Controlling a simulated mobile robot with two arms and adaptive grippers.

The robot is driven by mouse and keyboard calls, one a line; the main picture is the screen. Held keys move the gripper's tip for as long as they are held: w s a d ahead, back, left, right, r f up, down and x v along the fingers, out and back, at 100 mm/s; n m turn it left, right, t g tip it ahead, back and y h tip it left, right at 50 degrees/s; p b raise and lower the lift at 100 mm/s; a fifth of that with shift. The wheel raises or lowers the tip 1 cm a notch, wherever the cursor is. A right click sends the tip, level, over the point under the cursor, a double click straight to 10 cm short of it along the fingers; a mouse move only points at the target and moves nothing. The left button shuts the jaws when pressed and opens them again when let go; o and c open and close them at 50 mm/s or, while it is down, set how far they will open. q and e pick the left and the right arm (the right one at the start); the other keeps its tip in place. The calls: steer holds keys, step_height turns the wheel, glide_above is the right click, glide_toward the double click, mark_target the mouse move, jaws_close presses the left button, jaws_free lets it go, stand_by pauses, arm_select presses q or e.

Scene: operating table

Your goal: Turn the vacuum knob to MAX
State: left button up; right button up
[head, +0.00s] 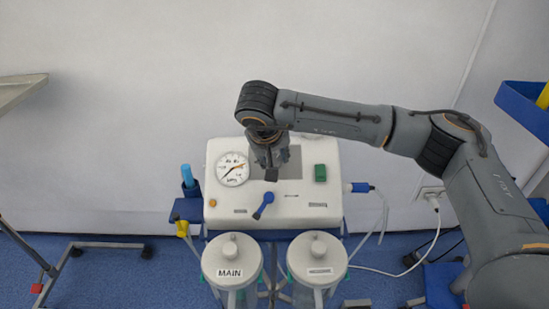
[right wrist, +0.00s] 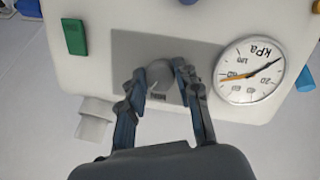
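A white suction unit (head: 220,190) stands against the wall. My right gripper (head: 269,172) is over this panel and hides the knob in the head view. In the right wrist view its two fingers (right wrist: 160,72) are spread, one on each side of the knob; contact is not clear. A round kPa gauge (head: 232,169) is left of the gripper; it also shows in the wrist view (right wrist: 250,70). My left gripper is out of view.
A blue lever (head: 264,205) and a green switch (head: 320,173) are close to the gripper on the front. Two lidded canisters, one marked MAIN (head: 230,255), the other plain-labelled (head: 317,255), stand below. A tube and cable hang at right.

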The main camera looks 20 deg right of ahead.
steer(key=shift+c, duration=1.3)
